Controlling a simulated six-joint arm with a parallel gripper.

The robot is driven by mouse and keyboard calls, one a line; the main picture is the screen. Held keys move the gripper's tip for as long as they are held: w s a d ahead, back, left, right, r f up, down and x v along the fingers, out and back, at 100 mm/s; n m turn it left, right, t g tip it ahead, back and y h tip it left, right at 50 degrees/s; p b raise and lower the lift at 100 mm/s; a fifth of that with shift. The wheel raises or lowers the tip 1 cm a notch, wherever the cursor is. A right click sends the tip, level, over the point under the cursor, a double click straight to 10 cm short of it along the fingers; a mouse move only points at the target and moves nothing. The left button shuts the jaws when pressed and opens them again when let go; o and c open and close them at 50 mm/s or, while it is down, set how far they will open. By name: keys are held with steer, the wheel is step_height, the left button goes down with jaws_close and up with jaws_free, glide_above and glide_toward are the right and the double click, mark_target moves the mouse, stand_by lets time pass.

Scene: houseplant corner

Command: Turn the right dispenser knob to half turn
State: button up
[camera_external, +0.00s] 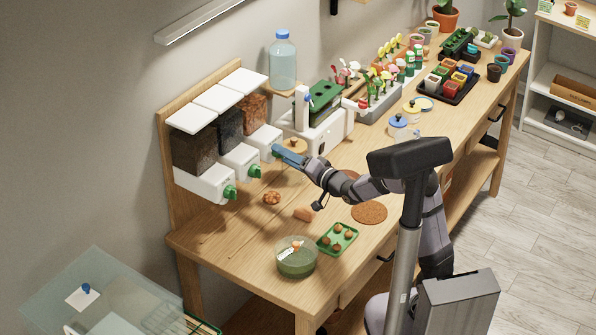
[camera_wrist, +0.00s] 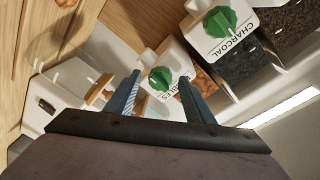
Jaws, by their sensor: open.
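Three white dispensers with green knobs stand in a row against the wooden back board. The right dispenser (camera_external: 262,138) holds reddish-brown pebbles, and its label, partly hidden, ends in "BLES". Its green knob (camera_wrist: 160,78) appears between my fingertips in the wrist view. In the external view my gripper (camera_external: 283,154) is at this knob and covers part of it. My gripper (camera_wrist: 160,86) is open, with a blue finger to each side of the knob. I cannot tell whether the fingers touch it.
The middle dispenser's knob (camera_wrist: 220,20), under the CHARCOAL label, is close by; the left knob (camera_external: 229,191) is farther off. A white machine with a green top (camera_external: 325,95) stands just right. A glass bowl (camera_external: 296,262) and a green tray (camera_external: 338,240) sit nearer the front.

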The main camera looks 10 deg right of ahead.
steer(key=shift+s+d, duration=0.1)
steer(key=shift+s, duration=0.05)
steer(key=b+v, duration=0.1)
steer(key=v, duration=0.6)
stand_by(0.5)
